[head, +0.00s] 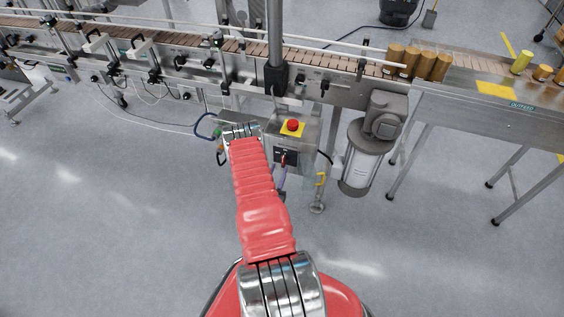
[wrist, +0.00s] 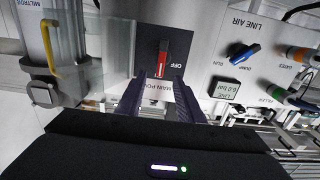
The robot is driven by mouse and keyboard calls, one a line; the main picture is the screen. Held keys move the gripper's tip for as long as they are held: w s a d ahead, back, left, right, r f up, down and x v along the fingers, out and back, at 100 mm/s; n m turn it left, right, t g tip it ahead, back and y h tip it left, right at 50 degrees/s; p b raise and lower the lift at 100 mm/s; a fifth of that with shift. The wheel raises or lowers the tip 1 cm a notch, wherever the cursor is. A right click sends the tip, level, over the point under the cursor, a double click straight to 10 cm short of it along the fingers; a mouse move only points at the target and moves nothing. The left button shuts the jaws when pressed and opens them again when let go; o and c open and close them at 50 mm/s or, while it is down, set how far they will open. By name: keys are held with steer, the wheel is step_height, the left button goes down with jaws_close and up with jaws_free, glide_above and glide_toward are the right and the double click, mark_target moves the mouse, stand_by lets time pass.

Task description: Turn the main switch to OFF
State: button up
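The main switch (wrist: 162,58) has a red handle on a dark plate in the wrist view. Its handle stands close to vertical in the picture, with the word OFF beside it to the right. A MAIN POW... label is partly hidden between the fingers. My gripper (wrist: 160,82) is open, its two dark fingers apart, with the tips near the handle's lower end. I cannot tell whether they touch it. In the head view the switch (head: 283,157) is small on the front of the control box (head: 306,140), and my arm hides much of the gripper.
A red emergency button on yellow (head: 292,127) tops the box. A blue LINE AIR valve handle (wrist: 244,53) and a pressure display (wrist: 226,87) sit to the right in the wrist view. A grey motor unit (head: 368,150) stands right of the box. Open floor lies in front.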

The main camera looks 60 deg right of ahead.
mark_target(283, 160)
steer(key=d, duration=0.4)
steer(key=w+d, duration=0.1)
steer(key=d, duration=0.1)
steer(key=shift+c, duration=0.6)
steer(key=c, duration=0.7)
steer(key=shift+a+f, duration=0.15)
jaws_close()
